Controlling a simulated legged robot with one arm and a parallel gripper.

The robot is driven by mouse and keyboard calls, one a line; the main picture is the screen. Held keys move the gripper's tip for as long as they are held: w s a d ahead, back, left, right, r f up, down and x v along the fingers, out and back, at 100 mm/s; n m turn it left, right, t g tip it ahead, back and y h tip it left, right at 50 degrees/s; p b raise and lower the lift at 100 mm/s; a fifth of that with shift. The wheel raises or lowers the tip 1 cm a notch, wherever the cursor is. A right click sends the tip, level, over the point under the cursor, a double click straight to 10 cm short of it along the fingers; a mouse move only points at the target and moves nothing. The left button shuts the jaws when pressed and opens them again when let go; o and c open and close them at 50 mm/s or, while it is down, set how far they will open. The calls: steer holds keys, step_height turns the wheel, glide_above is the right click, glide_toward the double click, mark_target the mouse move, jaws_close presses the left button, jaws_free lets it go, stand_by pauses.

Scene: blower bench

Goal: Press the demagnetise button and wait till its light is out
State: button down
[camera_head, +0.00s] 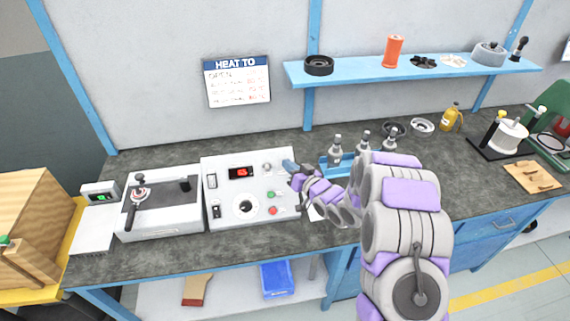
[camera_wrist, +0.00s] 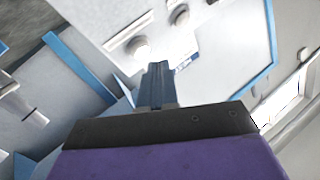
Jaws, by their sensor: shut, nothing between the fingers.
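The white control box (camera_head: 224,217) stands on the bench in the head view. Its face has a red-lit display (camera_head: 241,173), a black dial (camera_head: 246,206), a green button (camera_head: 271,195), a red button (camera_head: 273,211) and a pale round knob or lamp (camera_head: 267,167). I cannot read which control is the demagnetise button, and no light for it is clear. My gripper (camera_head: 289,165) is shut and empty at the box's upper right corner. In the wrist view my gripper (camera_wrist: 157,72) points at a pale panel with round fittings (camera_wrist: 138,47); I cannot tell whether it touches.
Left of the box is a grey-topped unit (camera_head: 165,214) with a black handle, then a scale (camera_head: 95,228) with a green readout. A blue rack (camera_head: 330,168) with bottles stands close right of my gripper. A blue shelf (camera_head: 345,77) hangs above. The bench's front strip is clear.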

steer(key=s+r, duration=0.1)
steer(key=s+d+r+p, duration=0.1)
steer(key=s+r, duration=0.1)
steer(key=shift+s+r, duration=0.2)
steer(key=shift+r, duration=0.05)
stand_by(0.5)
stand_by(0.6)
steer(key=s+d+r+g+h, duration=0.1)
steer(key=s+d+r+h, duration=0.1)
steer(key=d+h, duration=0.3)
steer(key=s+d+r+g+h, duration=0.1)
steer(key=d+r+h, duration=0.15)
steer(key=d, duration=0.35)
steer(key=s+d+r+m+g+h, duration=0.2)
steer(key=s+d+g+h, duration=0.2)
steer(key=s+d, duration=0.5)
steer(key=s+r+g, duration=0.2)
steer(key=s+g, duration=0.1)
steer(key=s, duration=0.9)
steer(key=s+a+r+m+g, duration=0.1)
steer(key=s+r+g, duration=0.1)
steer(key=s, duration=1)
steer(key=s+a+r+m+g, duration=0.1)
steer(key=s+g, duration=0.2)
steer(key=s, duration=0.9)
steer(key=shift+r+g, duration=0.3)
steer(key=shift+r, duration=0.1)
